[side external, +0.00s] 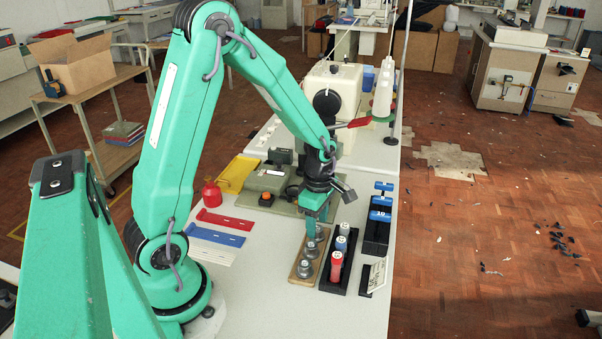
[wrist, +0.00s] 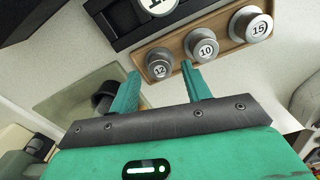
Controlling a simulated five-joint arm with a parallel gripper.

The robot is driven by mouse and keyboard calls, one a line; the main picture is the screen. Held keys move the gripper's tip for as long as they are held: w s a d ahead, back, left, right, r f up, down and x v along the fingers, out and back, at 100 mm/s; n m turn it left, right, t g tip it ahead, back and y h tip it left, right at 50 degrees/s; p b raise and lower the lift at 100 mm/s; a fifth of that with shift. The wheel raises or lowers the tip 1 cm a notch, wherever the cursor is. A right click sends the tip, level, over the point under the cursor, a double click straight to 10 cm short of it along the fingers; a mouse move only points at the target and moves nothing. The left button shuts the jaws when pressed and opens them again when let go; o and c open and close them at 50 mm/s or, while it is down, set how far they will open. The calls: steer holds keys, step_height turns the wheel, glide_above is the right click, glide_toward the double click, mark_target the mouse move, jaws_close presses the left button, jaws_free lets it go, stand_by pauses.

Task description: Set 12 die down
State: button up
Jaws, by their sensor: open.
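The 12 die (wrist: 159,68) is a round grey metal piece with a white numbered face. In the wrist view it sits at the near end of the wooden rack (wrist: 178,46), in a row with the 10 die (wrist: 203,47) and the 15 die (wrist: 251,25). My gripper (wrist: 162,70) is open, with one fingertip on each side of the 12 die in that view and a gap beside it. In the side view my gripper (side external: 311,231) points down at the far end of the wooden rack (side external: 294,275) and partly hides the die there.
Right of the wooden rack stands a black rack (side external: 329,288) with red, grey and white-topped pieces. Red and blue strips (side external: 215,237) lie left; a cream machine (side external: 335,85) stands behind.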

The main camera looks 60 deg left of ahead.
step_height(320, 180, up, 11)
stand_by(0.5)
stand_by(0.6)
steer(key=s+d+r+m+t, duration=0.2)
steer(key=s+r+m, duration=0.3)
steer(key=m, duration=0.7)
steer(key=s+d+r+m+t, duration=0.3)
steer(key=s+m, duration=0.4)
steer(key=m, duration=0.5)
step_height(320, 180, up, 2)
steer(key=shift+s+d+r+t, duration=0.3)
steer(key=shift+s+d, duration=0.1)
steer(key=shift+d, duration=0.25)
